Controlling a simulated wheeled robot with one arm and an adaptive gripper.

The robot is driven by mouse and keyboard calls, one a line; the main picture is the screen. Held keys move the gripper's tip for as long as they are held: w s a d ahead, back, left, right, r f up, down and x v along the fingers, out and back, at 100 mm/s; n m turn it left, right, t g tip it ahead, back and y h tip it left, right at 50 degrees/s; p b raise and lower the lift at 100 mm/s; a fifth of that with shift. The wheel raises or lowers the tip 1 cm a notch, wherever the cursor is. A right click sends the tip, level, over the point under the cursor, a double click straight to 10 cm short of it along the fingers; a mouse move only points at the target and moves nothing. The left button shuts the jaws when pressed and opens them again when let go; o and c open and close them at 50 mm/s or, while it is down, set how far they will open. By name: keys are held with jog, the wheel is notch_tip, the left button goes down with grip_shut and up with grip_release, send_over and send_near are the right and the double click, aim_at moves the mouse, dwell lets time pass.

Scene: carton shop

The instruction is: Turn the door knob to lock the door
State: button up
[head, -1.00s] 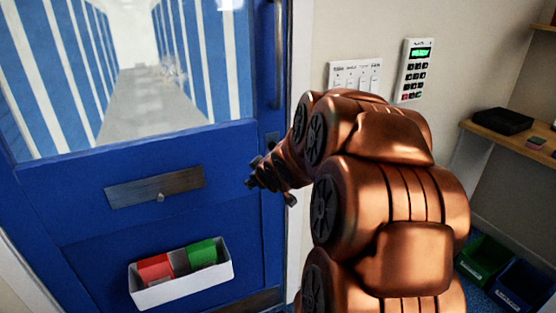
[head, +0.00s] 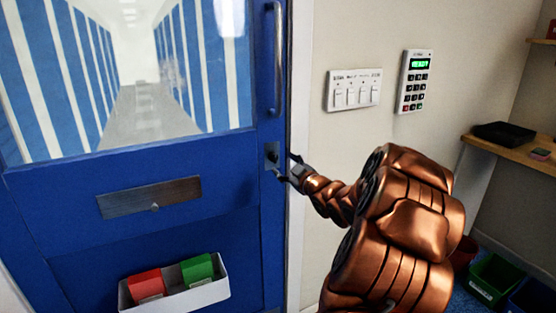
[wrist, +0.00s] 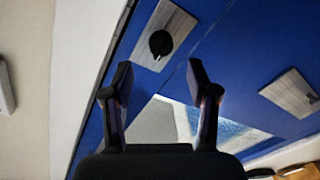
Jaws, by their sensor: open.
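The blue door (head: 235,165) fills the left of the head view. A small metal plate (head: 272,149) with a dark knob sits near its right edge, below the long pull handle. In the wrist view the dark knob (wrist: 160,43) shows on its grey plate (wrist: 178,24), ahead of my fingers. My gripper (head: 286,168) is open close to the plate at the door's right edge. In the wrist view my gripper (wrist: 159,72) has its two dark fingers spread, with nothing between them. The knob appears beyond the fingertips, apart from them.
A vertical pull handle (head: 274,60) stands above the knob. A mail-slot plate (head: 150,197) and a white box (head: 215,291) with red and green contents are on the door. White switches (head: 353,90) and a keypad (head: 414,82) are on the wall right of it.

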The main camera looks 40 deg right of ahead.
aim_at(276, 158)
jog(key=shift+p+x, duration=0.35)
jog(key=shift+x, duration=2.3)
jog(key=shift+r, duration=0.1)
grip_shut()
